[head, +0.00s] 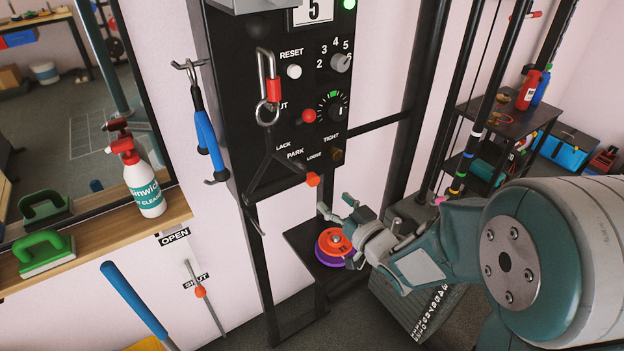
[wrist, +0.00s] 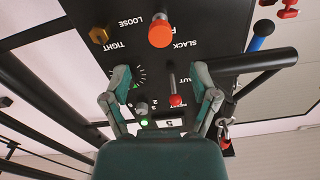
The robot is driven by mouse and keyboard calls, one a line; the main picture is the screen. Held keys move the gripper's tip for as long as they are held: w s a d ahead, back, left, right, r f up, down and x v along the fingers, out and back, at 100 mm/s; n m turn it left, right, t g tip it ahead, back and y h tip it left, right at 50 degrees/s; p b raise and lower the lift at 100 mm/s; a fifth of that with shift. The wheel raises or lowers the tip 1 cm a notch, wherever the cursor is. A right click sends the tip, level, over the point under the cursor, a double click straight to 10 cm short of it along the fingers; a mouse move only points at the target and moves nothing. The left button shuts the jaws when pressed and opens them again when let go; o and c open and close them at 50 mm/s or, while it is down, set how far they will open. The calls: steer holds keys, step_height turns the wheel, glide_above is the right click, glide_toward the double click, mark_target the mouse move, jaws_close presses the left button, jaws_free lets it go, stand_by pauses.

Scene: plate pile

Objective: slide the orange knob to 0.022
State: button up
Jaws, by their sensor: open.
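The orange knob (head: 313,179) sticks out near the bottom of the black panel (head: 262,130), below the words SLACK, PARK and LOOSE. It shows large in the wrist view (wrist: 160,34), beyond my fingertips and roughly midway between them. My gripper (head: 338,208) is open and empty, lower and to the right of the knob in the head view. In the wrist view my gripper (wrist: 161,74) has its two fingers spread apart, with the panel behind them. Neither finger appears to touch the knob. The knob's slot and any scale cannot be made out.
A red knob (head: 309,116), a dial (head: 332,107) and a brass knob (head: 337,155) sit close by on the panel. A dark bar (head: 265,180) juts out left of the orange knob. Orange and purple discs (head: 333,243) lie below my gripper.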

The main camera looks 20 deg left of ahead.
mark_target(315, 182)
steer(key=x, duration=0.9)
steer(key=shift+d, duration=0.1)
